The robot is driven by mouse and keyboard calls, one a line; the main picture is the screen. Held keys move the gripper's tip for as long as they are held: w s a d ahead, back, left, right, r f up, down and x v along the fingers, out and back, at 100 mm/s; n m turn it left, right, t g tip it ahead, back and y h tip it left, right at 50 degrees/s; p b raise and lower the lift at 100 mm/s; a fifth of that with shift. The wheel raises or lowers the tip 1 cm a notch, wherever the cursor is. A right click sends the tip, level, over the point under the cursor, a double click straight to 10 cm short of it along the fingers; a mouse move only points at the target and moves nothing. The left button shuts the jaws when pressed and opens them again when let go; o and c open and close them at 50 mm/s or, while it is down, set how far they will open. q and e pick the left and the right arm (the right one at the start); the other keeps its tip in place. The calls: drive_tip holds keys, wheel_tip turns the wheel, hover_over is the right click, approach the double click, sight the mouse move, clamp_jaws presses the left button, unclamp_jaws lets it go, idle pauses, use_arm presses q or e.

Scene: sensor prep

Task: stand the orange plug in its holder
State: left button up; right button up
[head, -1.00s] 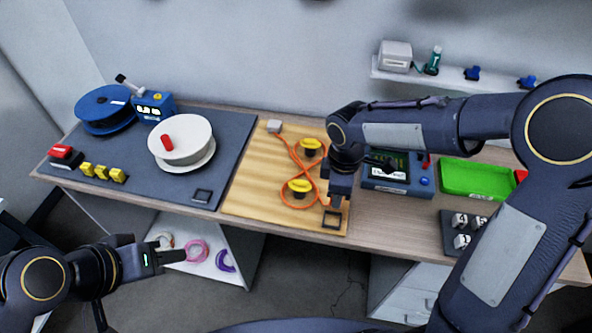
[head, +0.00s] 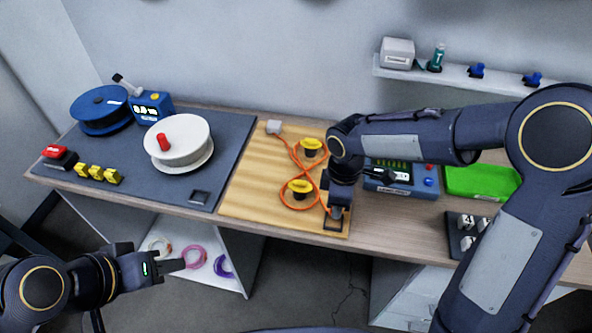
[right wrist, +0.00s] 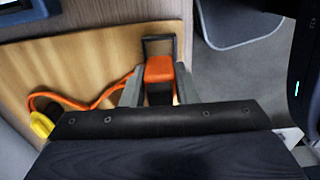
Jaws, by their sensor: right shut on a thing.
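The orange plug (right wrist: 159,69) is between the two fingers of my right gripper (right wrist: 153,88) in the right wrist view. The gripper is shut on it. The holder, a small dark square frame (right wrist: 160,40), shows just beyond the plug at the wooden board's front edge. In the head view my right gripper (head: 336,212) points down right at the holder (head: 333,227), and the plug is hidden there. I cannot tell whether the plug is inside the frame or above it. My left gripper (head: 172,266) hangs in front of the desk, away from everything; its finger gap is unclear.
The orange cable (head: 318,180) loops around two yellow-topped posts (head: 300,187) on the wooden board (head: 250,190). A blue instrument (head: 405,182) and a green tray (head: 480,181) lie right of my right gripper. A white spool (head: 180,140) stands left on the dark mat.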

drive_tip(key=shift+f, duration=0.1)
idle(0.3)
drive_tip(key=shift+f+b, duration=1.15)
drive_tip(key=shift+f, duration=0.15)
drive_tip(key=shift+f+b, duration=0.7)
drive_tip(key=shift+f, duration=0.2)
idle(0.5)
drive_tip(key=o, duration=1.1)
drive_tip(key=shift+c, duration=0.2)
drive_tip(key=shift+r, duration=0.1)
wheel_tip(320, 180, up, 8)
drive_tip(key=p, duration=0.6)
